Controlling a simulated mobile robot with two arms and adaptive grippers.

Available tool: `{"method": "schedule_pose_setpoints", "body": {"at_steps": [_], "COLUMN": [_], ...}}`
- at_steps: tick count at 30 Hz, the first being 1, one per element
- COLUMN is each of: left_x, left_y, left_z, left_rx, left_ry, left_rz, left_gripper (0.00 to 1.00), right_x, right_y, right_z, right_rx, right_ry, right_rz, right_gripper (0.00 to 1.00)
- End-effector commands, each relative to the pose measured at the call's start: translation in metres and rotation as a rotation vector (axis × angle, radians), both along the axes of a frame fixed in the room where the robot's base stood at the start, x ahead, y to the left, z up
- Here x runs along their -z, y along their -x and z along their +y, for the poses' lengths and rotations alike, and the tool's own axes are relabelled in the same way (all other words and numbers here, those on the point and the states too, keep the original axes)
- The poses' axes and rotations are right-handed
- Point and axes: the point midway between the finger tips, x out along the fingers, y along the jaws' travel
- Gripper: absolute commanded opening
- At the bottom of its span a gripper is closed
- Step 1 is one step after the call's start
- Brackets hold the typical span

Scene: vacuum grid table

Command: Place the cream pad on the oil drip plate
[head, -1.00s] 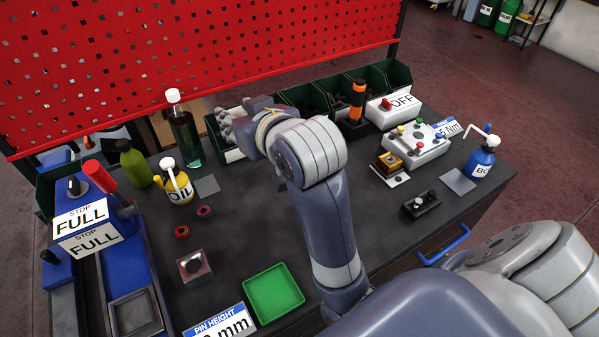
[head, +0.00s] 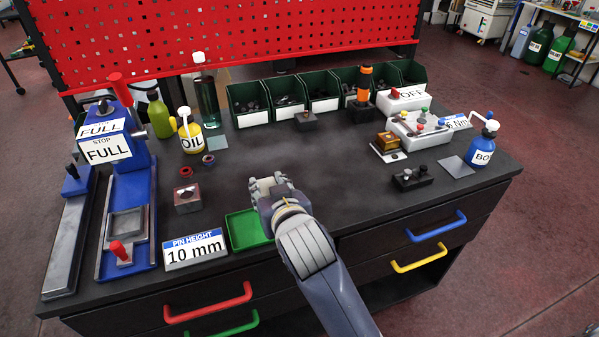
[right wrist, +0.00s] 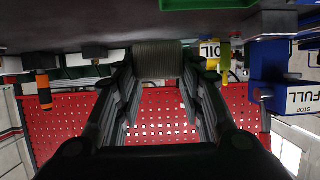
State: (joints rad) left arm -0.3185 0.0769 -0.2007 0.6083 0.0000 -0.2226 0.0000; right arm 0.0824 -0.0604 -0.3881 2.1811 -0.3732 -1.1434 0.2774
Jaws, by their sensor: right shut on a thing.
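My right gripper (head: 268,186) hangs over the front middle of the table, just behind the green tray. In the right wrist view the fingers (right wrist: 158,85) are shut on a ribbed piece (right wrist: 158,58), taken to be the cream pad; it looks grey-brown in the shade there. In the head view the gripper hides it. The oil drip plate (head: 218,142) is a flat grey square beside the yellow OIL bottle (head: 190,135), bare on top, well away from the gripper to the back left. My left gripper is not in view.
A green tray (head: 243,232) and a 10 mm sign (head: 195,249) stand at the front. A dark block (head: 305,121) sits before the bins. Another grey plate (head: 454,166) lies right. The table's middle is clear.

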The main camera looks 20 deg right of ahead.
Motion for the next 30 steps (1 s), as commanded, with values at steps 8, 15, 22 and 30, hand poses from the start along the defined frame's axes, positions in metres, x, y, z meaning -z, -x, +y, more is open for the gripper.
{"method": "schedule_pose_setpoints", "body": {"at_steps": [8,15,22,30], "left_x": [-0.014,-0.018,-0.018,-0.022], "left_y": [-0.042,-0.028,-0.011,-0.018], "left_z": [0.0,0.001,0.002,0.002], "left_rx": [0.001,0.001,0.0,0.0], "left_ry": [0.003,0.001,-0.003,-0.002], "left_rz": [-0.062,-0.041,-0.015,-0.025], "left_gripper": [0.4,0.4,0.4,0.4], "right_x": [0.003,0.009,0.015,0.046], "right_y": [-0.069,-0.118,-0.133,-0.132], "right_z": [-0.031,-0.051,-0.057,-0.057], "right_rx": [0.004,0.003,0.003,0.002], "right_ry": [0.004,0.002,-0.001,0.001], "right_rz": [-0.001,0.0,0.002,0.002], "right_gripper": [0.16,0.16,0.16,0.16]}}
